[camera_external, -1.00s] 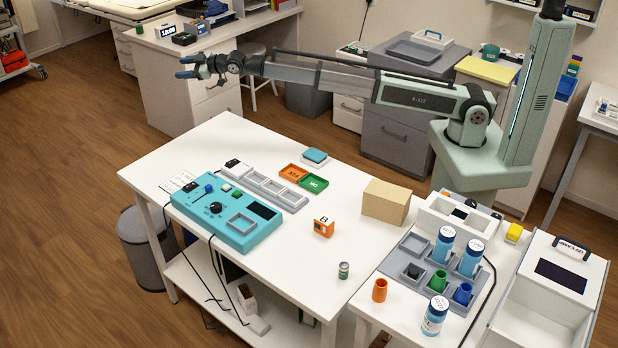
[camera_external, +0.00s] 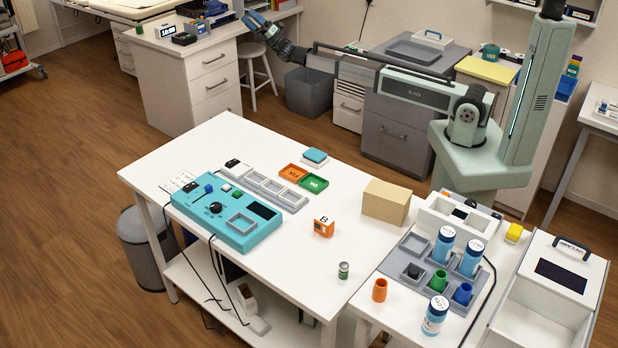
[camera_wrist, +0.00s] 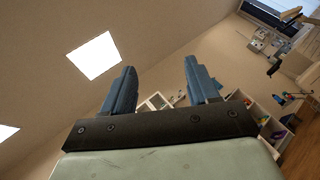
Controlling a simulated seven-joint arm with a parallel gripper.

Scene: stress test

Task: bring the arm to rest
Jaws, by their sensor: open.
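My gripper (camera_external: 256,22) is at the upper middle left of the external view, raised well above the white table and in front of the back desk. Its blue fingers point up and to the left. In the wrist view my gripper (camera_wrist: 158,90) shows two blue fingers standing wide apart with nothing between them. Beyond them that view shows the wall, the ceiling and a bright ceiling panel (camera_wrist: 94,55). The arm reaches left from its green column.
The arm is clear of these.

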